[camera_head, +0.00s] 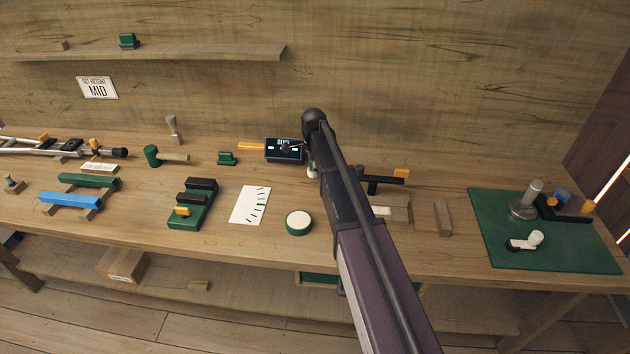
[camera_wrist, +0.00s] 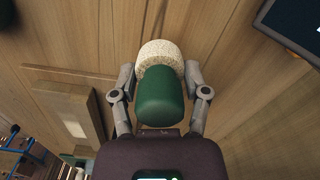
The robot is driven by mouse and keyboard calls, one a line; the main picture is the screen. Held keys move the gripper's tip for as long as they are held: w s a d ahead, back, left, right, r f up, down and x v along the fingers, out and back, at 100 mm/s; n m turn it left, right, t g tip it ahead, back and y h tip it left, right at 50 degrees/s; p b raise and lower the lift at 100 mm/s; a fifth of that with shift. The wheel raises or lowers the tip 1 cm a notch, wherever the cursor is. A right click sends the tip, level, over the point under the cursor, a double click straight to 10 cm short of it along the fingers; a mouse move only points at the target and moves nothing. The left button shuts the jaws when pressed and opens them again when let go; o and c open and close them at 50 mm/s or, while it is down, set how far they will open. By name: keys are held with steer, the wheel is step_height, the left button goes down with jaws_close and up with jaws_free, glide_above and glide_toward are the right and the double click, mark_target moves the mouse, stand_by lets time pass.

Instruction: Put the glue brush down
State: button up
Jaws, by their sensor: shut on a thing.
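The glue brush shows in the wrist view as a green rounded handle (camera_wrist: 160,98) with a cream, speckled wide end beyond it. My gripper (camera_wrist: 160,76) is shut on it, with one grey finger on each side. Wooden boards lie beyond the brush; I cannot tell whether its cream end touches them. In the head view my arm hides most of the gripper and brush. Only a small pale and green bit of the brush (camera_head: 312,173) shows beside the arm, over the back of the bench near the dark display box.
The display box (camera_head: 285,150) stands just left of the gripper. A round green-rimmed tin (camera_head: 299,222), a white marked card (camera_head: 250,205) and a green block fixture (camera_head: 193,205) lie in front. A green mat (camera_head: 545,258) with tools is at right.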

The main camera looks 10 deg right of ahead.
mark_target(314, 183)
steer(key=shift+f, duration=0.1)
stand_by(0.3)
steer(key=shift+f+b, duration=1.8)
steer(key=shift+b, duration=0.1)
steer(key=shift+f, duration=0.15)
steer(key=o, duration=1)
steer(key=shift+r, duration=0.25)
step_height(314, 183, up, 12)
steer(key=p, duration=1.2)
